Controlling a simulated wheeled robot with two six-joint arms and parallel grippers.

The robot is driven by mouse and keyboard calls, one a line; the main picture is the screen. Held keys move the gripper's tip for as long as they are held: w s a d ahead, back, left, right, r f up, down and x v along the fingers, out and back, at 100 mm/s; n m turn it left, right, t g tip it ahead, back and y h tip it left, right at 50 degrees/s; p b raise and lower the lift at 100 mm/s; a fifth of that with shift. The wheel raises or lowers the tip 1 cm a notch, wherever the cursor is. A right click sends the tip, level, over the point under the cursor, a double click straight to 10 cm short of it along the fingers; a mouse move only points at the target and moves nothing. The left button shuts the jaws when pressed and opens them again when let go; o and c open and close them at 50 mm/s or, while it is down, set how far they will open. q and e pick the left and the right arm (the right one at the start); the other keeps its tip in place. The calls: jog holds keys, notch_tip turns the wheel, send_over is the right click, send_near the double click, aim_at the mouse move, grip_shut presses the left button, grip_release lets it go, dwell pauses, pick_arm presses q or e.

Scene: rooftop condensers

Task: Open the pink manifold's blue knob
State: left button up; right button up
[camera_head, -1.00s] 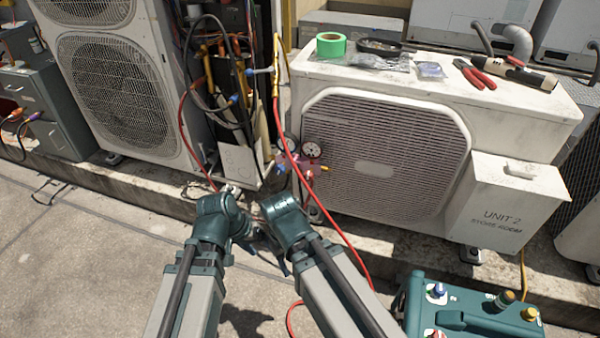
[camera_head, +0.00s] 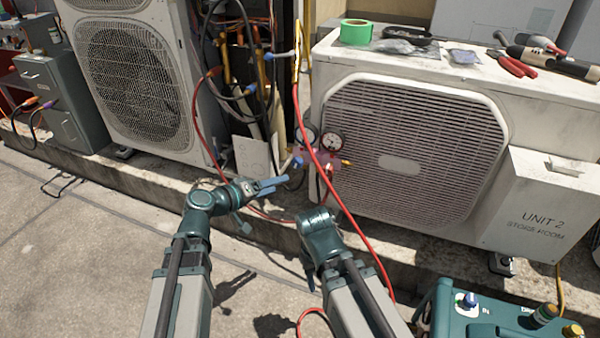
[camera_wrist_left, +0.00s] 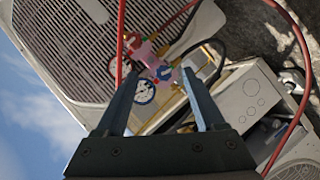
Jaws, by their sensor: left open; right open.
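The pink manifold (camera_head: 315,158) hangs on hoses in front of the UNIT 2 condenser, with two round gauges. Its blue knob (camera_head: 298,161) is on its left side. My left gripper (camera_head: 282,183) points at the knob from the lower left, open and apart from it. In the left wrist view, the pink manifold (camera_wrist_left: 147,54) and blue knob (camera_wrist_left: 163,73) appear between the open fingers of my left gripper (camera_wrist_left: 159,74), farther away than the fingertips. My right gripper (camera_head: 308,272) is low and open, near the curb, partly hidden by its own wrist.
A red hose (camera_head: 318,155) runs down past the manifold and behind my right arm. Dark hoses and pipes crowd the left side. The condenser (camera_head: 425,80) carries tape, pliers and tools. A teal machine (camera_head: 470,325) stands at lower right.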

aim_at(295, 164)
pick_arm(q)
jog(key=shift+n+t, duration=0.7)
jog(key=shift+t, duration=0.1)
jog(key=b+x, duration=0.1)
jog(key=x, duration=0.3)
jog(key=w+a+b+x, duration=0.1)
jog(key=x, duration=0.3)
jog(key=w+a+r+b+x, duration=0.1)
jog(key=x, duration=0.4)
jog(key=shift+w+f, duration=0.1)
jog(key=shift+w, duration=0.05)
pick_arm(e)
notch_tip(295, 164, down, 4)
jog(key=shift+f, duration=0.1)
pick_arm(q)
grip_shut()
jog(key=shift+f+n+b, duration=0.2)
jog(key=shift+n+b, duration=0.1)
jog(key=shift+b, duration=0.35)
jog(key=shift+h, duration=0.3)
jog(key=shift+r+n, duration=0.2)
jog(key=shift+n, duration=0.1)
pick_arm(e)
jog(key=shift+f, duration=0.5)
